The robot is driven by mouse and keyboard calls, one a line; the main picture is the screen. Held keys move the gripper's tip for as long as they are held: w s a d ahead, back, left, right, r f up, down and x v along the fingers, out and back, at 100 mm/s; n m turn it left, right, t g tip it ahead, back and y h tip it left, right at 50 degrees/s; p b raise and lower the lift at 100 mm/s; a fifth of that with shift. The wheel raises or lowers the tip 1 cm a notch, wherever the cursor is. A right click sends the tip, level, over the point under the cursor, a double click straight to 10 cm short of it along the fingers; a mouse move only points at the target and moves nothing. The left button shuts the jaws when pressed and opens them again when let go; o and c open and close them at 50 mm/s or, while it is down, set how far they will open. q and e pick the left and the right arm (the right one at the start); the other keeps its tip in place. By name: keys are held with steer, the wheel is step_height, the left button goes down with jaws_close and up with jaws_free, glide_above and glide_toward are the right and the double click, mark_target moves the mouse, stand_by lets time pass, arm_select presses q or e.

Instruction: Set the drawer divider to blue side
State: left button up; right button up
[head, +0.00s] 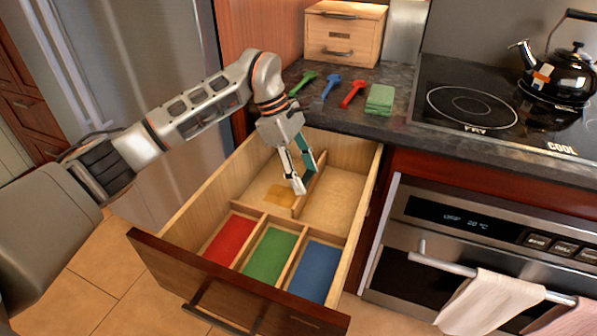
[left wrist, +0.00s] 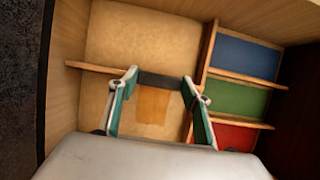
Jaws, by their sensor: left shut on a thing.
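The open drawer (head: 165,242) has a wooden divider (head: 311,190) in its large rear section. It also shows in the left wrist view (left wrist: 93,67), running toward the cross wall close to the blue-green boundary. My left gripper (head: 304,178) reaches down into the drawer and is shut on the divider; its fingers stand either side of a dark strip (left wrist: 160,80) in the wrist view. The front compartments have red (head: 230,240), green (head: 270,256) and blue (head: 315,272) floors, blue being rightmost in the head view. My right gripper is not in view.
An orange-brown patch (head: 281,196) lies on the drawer floor left of the divider. Green, blue and red utensils (head: 328,84) and a green cloth (head: 380,99) lie on the counter above. The oven handle (head: 440,264) with towels is to the right.

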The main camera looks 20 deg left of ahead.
arm_select(q)
steer(key=d+p, duration=0.1)
steer(key=d, duration=0.8)
steer(key=shift+s+d, duration=0.1)
steer(key=shift+s, duration=0.05)
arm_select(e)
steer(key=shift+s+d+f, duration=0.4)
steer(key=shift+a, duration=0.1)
arm_select(q)
steer(key=o, duration=1.6)
steer(key=shift+d, duration=0.15)
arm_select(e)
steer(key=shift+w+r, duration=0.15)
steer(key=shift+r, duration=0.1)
arm_select(q)
steer(key=v, duration=1.2)
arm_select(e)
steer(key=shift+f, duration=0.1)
